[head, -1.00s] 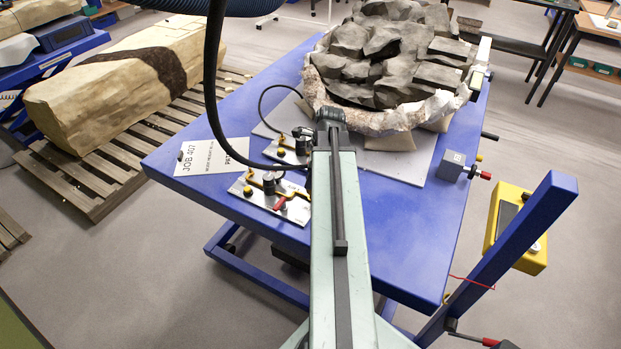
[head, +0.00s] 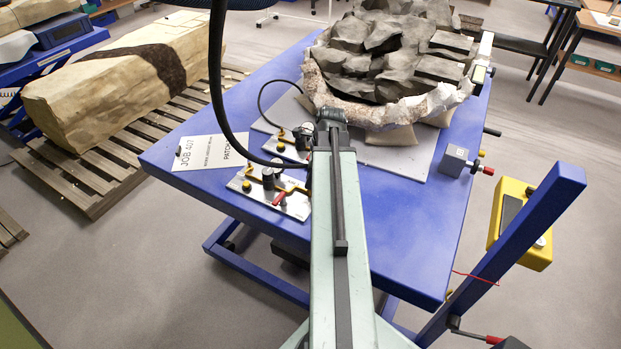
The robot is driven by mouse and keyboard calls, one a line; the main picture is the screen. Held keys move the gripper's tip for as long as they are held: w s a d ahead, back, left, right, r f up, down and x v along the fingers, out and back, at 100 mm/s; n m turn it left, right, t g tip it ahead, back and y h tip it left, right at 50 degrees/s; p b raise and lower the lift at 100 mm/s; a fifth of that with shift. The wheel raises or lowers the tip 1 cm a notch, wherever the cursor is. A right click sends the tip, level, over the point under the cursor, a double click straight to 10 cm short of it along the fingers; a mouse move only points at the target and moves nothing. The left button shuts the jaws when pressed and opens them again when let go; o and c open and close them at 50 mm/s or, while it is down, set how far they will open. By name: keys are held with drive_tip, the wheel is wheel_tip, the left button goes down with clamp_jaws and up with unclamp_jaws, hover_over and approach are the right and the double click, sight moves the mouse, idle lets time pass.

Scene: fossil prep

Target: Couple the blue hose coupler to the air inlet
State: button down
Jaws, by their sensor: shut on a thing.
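My arm reaches from the bottom middle over the blue table (head: 400,240), and its dark wrist end stands just in front of the fossil block. My gripper's jaws are hidden behind the arm. A black hose (head: 216,90) hangs from the top, bends and runs right until it disappears behind the arm. The blue hose coupler does not show. A near metal plate (head: 240,185) carries a black knob, yellow fittings and a red lever (head: 280,198). A similar plate (head: 284,150) lies behind it, with a thin black hose. I cannot tell which fitting is the air inlet.
A fossil block (head: 385,60) in a plaster jacket rests on a grey board at the back. A grey box (head: 453,161) with a red knob sits at the right edge. A yellow control box (head: 512,212) hangs by a blue post. The table's front right is clear.

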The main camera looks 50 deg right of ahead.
drive_tip(key=shift+w, duration=0.1)
idle(0.7)
drive_tip(key=c, duration=1.1)
unclamp_jaws()
drive_tip(key=p+v, duration=0.2)
drive_tip(key=w+p+v, duration=0.1)
drive_tip(key=p+v, duration=0.1)
drive_tip(key=p, duration=0.1)
drive_tip(key=a+p+v, duration=0.1)
drive_tip(key=p+v, duration=0.1)
drive_tip(key=v, duration=0.1)
drive_tip(key=shift+w+r+p, duration=0.1)
drive_tip(key=shift+r+p, duration=0.2)
drive_tip(key=shift+f, duration=0.25)
